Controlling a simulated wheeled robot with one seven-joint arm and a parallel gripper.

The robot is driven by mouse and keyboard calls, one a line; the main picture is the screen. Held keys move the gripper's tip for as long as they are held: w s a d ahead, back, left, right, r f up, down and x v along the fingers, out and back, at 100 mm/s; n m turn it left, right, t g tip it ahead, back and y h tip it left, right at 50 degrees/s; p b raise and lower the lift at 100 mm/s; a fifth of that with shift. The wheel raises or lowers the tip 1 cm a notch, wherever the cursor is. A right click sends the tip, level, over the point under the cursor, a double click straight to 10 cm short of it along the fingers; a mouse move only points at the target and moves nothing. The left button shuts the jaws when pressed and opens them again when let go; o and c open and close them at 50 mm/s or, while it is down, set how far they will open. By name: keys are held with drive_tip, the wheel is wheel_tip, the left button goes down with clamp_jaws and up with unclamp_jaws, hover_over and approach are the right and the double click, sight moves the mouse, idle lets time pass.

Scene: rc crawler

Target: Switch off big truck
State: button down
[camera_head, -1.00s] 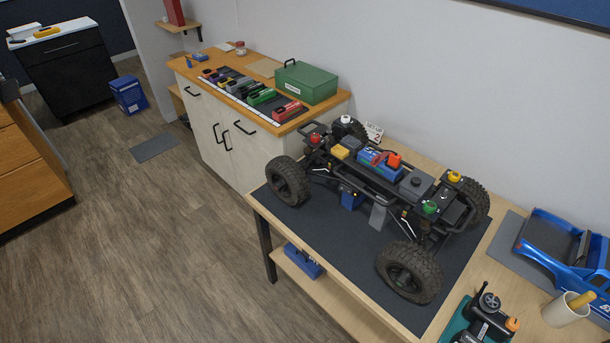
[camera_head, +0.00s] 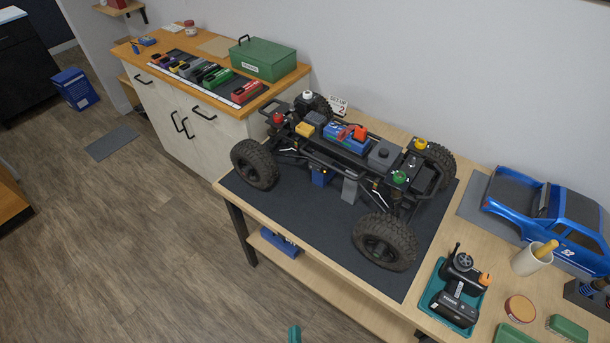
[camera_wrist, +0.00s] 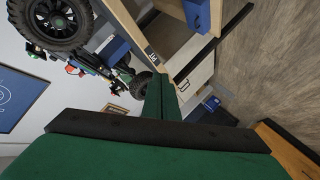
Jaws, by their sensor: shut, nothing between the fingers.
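The big truck (camera_head: 345,165) is a bare black crawler chassis with large tires, standing on a dark mat (camera_head: 240,190) on the wooden bench. A blue pack (camera_head: 345,140) with a red part (camera_head: 359,132) lies on its top. Red, white, yellow and green caps sit near its corners. I cannot make out a switch. My gripper (camera_wrist: 160,90) is shut and empty, its green fingers together in the wrist view. Its tip (camera_head: 294,334) shows at the bottom of the head view, in front of the bench and apart from the truck. The truck's wheel (camera_wrist: 58,22) appears upper left in the wrist view.
A teal tray (camera_head: 435,308) with a radio controller, a cup (camera_head: 527,262) and a blue truck body (camera_head: 570,225) stand at the right. A green box (camera_head: 270,59) and several colored packs sit on the cabinet behind.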

sight(311, 167)
drive_tip(key=w+a+f+n+h, duration=0.2)
drive_tip(key=w+n+h, duration=0.1)
drive_tip(key=w+n, duration=1.3)
drive_tip(key=w+a+r+n+h, duration=0.1)
drive_tip(key=w+r+n+h, duration=0.1)
drive_tip(key=w+r, duration=0.4)
drive_tip(key=w+a+r+n+t+h, duration=0.1)
drive_tip(key=w+r+n+h, duration=0.2)
drive_tip(key=w+r, duration=0.4)
drive_tip(key=shift+a+r+h, duration=0.25)
drive_tip(key=shift+r+h, duration=0.25)
drive_tip(key=shift+h, duration=0.4)
drive_tip(key=shift+w, duration=0.15)
drive_tip(key=x, duration=1.4)
drive_tip(key=shift+r, duration=0.15)
